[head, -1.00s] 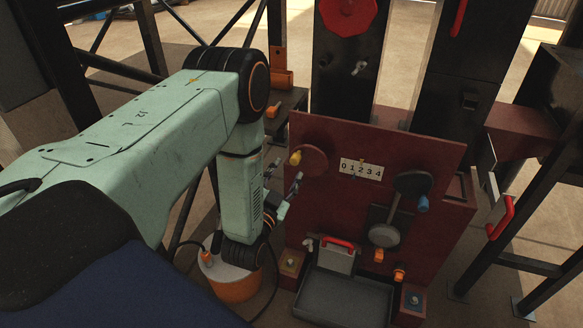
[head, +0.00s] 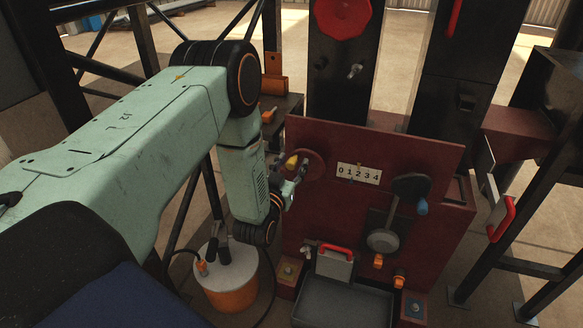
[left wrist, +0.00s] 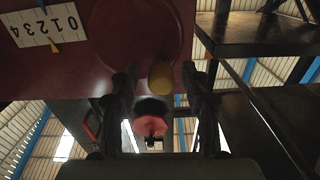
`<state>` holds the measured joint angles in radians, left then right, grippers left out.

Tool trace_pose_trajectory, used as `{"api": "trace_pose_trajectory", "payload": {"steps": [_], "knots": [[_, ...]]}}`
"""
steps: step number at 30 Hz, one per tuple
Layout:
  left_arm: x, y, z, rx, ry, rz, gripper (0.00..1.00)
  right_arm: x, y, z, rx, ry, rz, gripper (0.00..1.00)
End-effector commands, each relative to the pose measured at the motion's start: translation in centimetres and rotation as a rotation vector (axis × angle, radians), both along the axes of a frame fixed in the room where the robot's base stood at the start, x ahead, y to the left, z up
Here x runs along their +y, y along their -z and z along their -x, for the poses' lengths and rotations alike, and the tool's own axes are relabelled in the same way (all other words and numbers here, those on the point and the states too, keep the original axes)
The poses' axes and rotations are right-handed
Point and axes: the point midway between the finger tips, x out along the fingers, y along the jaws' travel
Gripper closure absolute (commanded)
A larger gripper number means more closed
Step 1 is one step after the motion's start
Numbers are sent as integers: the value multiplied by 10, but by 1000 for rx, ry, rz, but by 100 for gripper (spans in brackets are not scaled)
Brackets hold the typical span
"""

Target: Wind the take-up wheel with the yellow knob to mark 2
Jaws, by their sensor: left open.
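The take-up wheel (head: 314,166) is a dark red disc on the left of the red panel, with a yellow knob (head: 291,161) at its left edge. My left gripper (head: 299,171) is open at the knob. In the left wrist view the yellow knob (left wrist: 160,78) shows between the two open fingers (left wrist: 160,72); I cannot tell whether they touch it. The white scale plate (head: 358,173), marked 0 to 4, is right of the wheel. A small yellow pointer (left wrist: 54,47) shows at the plate's middle; its exact reading is unclear. My right gripper is not in view.
Right of the scale is a dark crank (head: 411,187) with a blue handle. Below are a red-handled plate (head: 335,262) and a grey tray (head: 342,303). An orange and white bucket (head: 229,282) stands below my left wrist. A red wheel (head: 343,14) is above.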

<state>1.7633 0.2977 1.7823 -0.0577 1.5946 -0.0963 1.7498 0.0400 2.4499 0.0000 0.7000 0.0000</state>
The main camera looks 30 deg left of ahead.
Motion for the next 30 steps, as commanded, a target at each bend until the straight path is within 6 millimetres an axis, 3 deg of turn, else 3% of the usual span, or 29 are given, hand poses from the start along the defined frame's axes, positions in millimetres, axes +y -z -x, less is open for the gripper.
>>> {"api": "trace_pose_trajectory", "payload": {"steps": [9,25,30], "knots": [[1,-1,-3,-1,-1,0,53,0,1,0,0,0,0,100],[1,0,-3,0,-1,0,98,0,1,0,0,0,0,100],[1,0,-3,0,-1,-1,100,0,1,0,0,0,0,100]]}}
